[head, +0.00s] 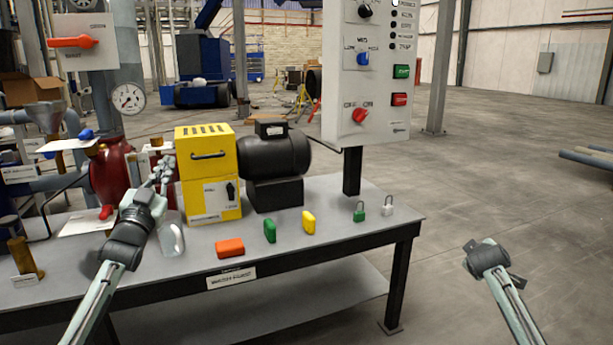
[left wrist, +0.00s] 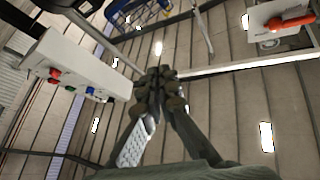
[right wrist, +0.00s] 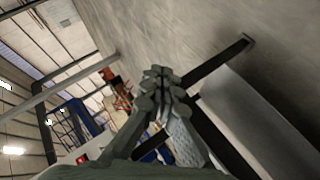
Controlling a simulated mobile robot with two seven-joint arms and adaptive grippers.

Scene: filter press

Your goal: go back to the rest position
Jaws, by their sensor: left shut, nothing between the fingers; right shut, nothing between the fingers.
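My left gripper (head: 163,172) is above the left part of the bench (head: 345,228), in front of the red vessel (head: 110,176) and left of the yellow box (head: 210,172). It points up; its fingers are shut and empty in the left wrist view (left wrist: 160,85). My right arm comes in at the lower right of the head view, beyond the bench's right end; its gripper is not clear there. In the right wrist view my right gripper (right wrist: 160,88) is shut and empty, with the floor and a bench leg beyond.
On the bench are a black motor (head: 272,155), an orange block (head: 230,247), a green block (head: 270,230), a yellow block (head: 309,222) and two padlocks, green (head: 359,211) and white (head: 388,205). A control panel (head: 370,80) stands behind.

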